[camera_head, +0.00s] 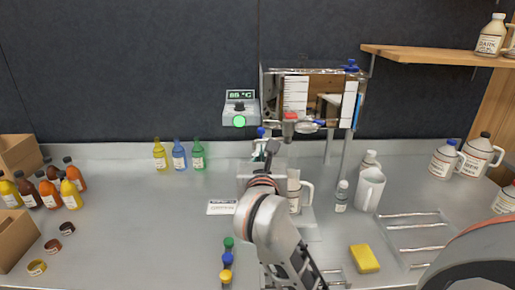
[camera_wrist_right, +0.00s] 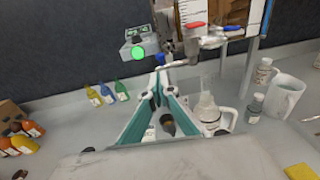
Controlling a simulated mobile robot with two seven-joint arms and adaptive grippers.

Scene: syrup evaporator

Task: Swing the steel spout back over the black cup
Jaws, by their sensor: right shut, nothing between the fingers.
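The steel spout (camera_wrist_right: 180,63) shows in the right wrist view as a short silver pipe below the evaporator, just beyond my fingertips. My right gripper (camera_head: 271,148) is shut and empty in front of the evaporator. In the right wrist view its teal-sided fingers (camera_wrist_right: 158,82) meet near the spout; I cannot tell whether they touch it. A small dark cup (camera_wrist_right: 168,124), which looks like the black cup, shows between the finger bodies, lower than the spout. In the head view my right arm hides the cup. My left gripper is not in view.
A white-handled jug (camera_head: 294,190) stands right of my gripper, with a white pitcher (camera_head: 369,188) farther right. A red-handled valve (camera_head: 290,117) is on the evaporator. A yellow sponge (camera_head: 364,258) lies front right. The counter's left middle is mostly clear.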

